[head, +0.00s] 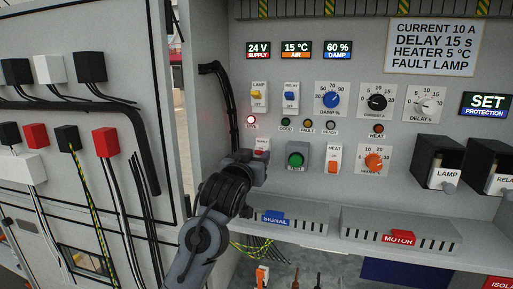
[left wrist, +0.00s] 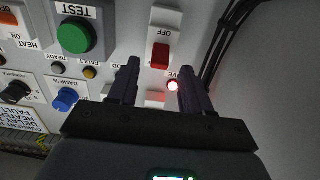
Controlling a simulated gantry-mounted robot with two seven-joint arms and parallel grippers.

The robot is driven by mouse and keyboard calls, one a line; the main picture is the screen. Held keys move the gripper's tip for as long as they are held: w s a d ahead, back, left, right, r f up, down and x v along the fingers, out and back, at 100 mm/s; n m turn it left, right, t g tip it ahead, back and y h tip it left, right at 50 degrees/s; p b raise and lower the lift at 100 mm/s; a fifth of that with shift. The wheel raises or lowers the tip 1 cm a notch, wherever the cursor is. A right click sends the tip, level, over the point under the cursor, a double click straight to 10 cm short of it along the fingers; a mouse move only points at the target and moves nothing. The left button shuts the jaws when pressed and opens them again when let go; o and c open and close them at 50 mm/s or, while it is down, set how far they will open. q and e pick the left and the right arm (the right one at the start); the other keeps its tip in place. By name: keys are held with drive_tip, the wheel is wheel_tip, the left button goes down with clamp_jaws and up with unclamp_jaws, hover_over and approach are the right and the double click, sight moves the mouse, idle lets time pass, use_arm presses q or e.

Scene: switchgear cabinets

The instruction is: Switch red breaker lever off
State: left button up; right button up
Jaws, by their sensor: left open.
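The red breaker lever (left wrist: 160,57) is on a white switch plate marked OFF in the left wrist view, where the picture is upside down. In the head view the red lever (head: 262,143) shows just above my left gripper (head: 250,165), which partly hides its plate. In the left wrist view my left gripper (left wrist: 160,75) is open, with its two dark fingers apart. The lever appears between and just beyond the fingertips; I see no contact. My right gripper is not in view.
A lit red LIVE lamp (head: 250,119) is above the lever. A green TEST button (head: 296,159) and an orange heater switch (head: 334,157) are to its right. Black cables (head: 220,95) run along its left. A ledge with a blue SIGNAL tag (head: 275,218) is below.

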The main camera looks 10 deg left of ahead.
use_arm(q)
drive_tip(key=shift+w+d+p, duration=0.2)
drive_tip(key=shift+w+p, duration=0.1)
drive_tip(key=shift+w, duration=0.6)
